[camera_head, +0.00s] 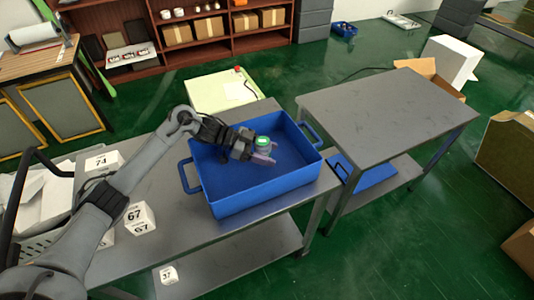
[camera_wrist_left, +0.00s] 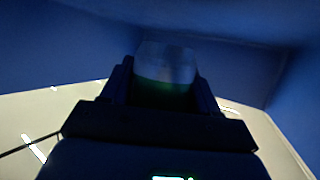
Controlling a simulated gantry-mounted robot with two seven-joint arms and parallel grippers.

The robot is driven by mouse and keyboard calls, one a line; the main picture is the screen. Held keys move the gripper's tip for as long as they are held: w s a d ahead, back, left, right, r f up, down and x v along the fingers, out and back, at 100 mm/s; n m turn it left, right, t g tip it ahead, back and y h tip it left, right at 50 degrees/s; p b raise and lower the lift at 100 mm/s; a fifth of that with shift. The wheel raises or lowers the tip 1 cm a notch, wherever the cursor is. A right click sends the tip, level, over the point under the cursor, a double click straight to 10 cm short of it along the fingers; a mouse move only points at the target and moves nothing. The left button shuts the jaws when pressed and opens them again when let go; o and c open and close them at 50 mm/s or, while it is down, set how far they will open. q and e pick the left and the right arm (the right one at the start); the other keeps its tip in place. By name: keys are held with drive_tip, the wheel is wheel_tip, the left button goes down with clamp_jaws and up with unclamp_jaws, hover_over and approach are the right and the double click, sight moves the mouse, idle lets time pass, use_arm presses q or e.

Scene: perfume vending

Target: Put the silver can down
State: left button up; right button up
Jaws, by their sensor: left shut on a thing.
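The silver can (camera_head: 263,144) has a green top in the head view and sits between the fingers of my left gripper (camera_head: 262,155). My left gripper is shut on it, inside the blue crate (camera_head: 250,199). In the left wrist view the can (camera_wrist_left: 166,65) is dark and blurred between the two fingers, with blue crate walls around it. Whether the can touches the crate floor cannot be told. My right gripper does not show.
The crate stands on a grey metal table (camera_head: 185,235) with a handle at each end. Several white numbered cubes (camera_head: 139,217) lie on the table left of the crate. A second grey table (camera_head: 385,105) stands to the right, its top clear.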

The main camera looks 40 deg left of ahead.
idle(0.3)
use_arm(q)
drive_tip(key=shift+f, duration=0.55)
drive_tip(key=o, duration=1.2)
drive_tip(key=shift+c, duration=0.2)
drive_tip(key=shift+r, duration=0.1)
drive_tip(key=shift+r, duration=0.25)
drive_tip(key=shift+r+p+v, duration=0.2)
drive_tip(key=shift+p+v, duration=0.65)
drive_tip(key=shift+v, duration=3)
